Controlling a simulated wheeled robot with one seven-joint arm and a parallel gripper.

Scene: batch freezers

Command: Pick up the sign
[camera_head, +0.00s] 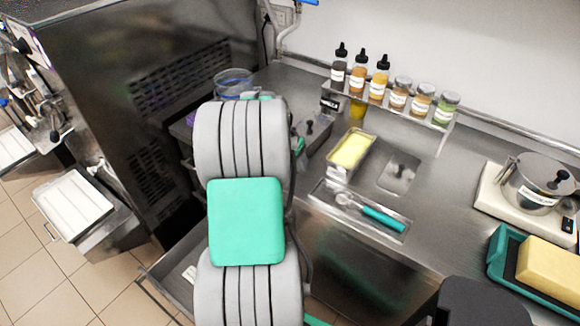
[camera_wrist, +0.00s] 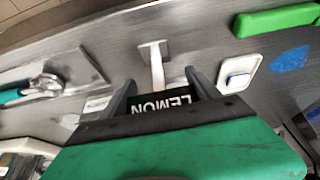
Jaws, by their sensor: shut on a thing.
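A black sign with white lettering reading LEMON (camera_wrist: 163,104) is in the wrist view, between the two grey fingers of my gripper (camera_wrist: 160,92). The gripper is shut on it. The green gripper body covers the sign's lower part in this view. In the head view my arm hides most of the gripper and the held sign cannot be made out clearly. A small black sign with white letters (camera_head: 330,104) shows just right of my arm, too small to read; I cannot tell whether it is the same one.
A rack of bottles and jars (camera_head: 394,102) stands along the back wall. A tray of yellow contents (camera_head: 351,150) and a teal-handled scoop (camera_head: 381,219) lie on the steel counter.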

